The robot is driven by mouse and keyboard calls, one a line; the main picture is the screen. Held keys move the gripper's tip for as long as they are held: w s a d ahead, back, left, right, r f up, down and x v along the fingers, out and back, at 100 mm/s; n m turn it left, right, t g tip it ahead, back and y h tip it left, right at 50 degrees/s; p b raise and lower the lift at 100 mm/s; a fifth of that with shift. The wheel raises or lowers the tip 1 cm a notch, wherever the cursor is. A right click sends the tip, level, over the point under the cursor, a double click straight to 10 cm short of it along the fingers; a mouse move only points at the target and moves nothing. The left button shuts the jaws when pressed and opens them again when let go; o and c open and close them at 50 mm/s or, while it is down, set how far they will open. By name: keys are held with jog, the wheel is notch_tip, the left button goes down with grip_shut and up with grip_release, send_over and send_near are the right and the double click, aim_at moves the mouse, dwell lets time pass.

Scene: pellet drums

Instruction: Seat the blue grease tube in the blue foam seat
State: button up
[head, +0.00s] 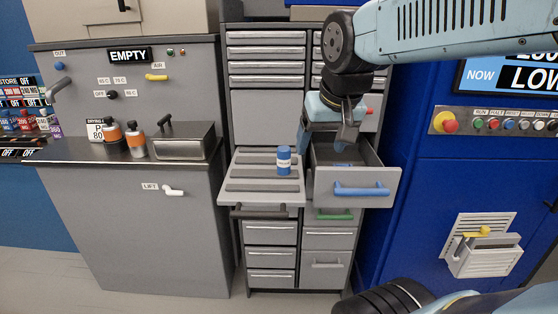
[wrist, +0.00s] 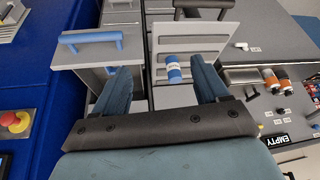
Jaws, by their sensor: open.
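The blue grease tube (head: 284,160), with a white label band, stands upright on the grey ribbed pull-out shelf (head: 262,198). It also shows in the wrist view (wrist: 174,69), beyond and between my fingers. My gripper (head: 326,142) is open and empty, right of the tube and over the open drawer (head: 352,202) with the blue handle. In the wrist view my gripper (wrist: 162,72) has its fingers wide apart, not touching the tube. A small blue patch shows inside the drawer; I cannot tell whether it is the blue foam seat, as my gripper and the drawer walls hide much.
A grey counter (head: 122,150) at the left holds orange-and-dark bottles (head: 135,139) and a metal box (head: 181,141). A blue cabinet (head: 440,190) with a button panel stands close on the right. Closed drawers lie below the shelf.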

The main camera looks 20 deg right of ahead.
jog(key=w+m+g, duration=0.1)
jog(key=w+m, duration=0.1)
jog(key=w, duration=0.8)
jog(key=m+g+h, duration=0.1)
jog(key=m, duration=0.2)
send_near(284, 148)
jog(key=x, duration=1.2)
jog(key=shift+f, duration=0.2)
jog(key=c, duration=1.1)
jog(key=shift+w+r+h, duration=0.1)
jog(key=shift+r+h, duration=0.1)
jog(key=shift+h, duration=0.1)
jog(key=shift+c, duration=0.2)
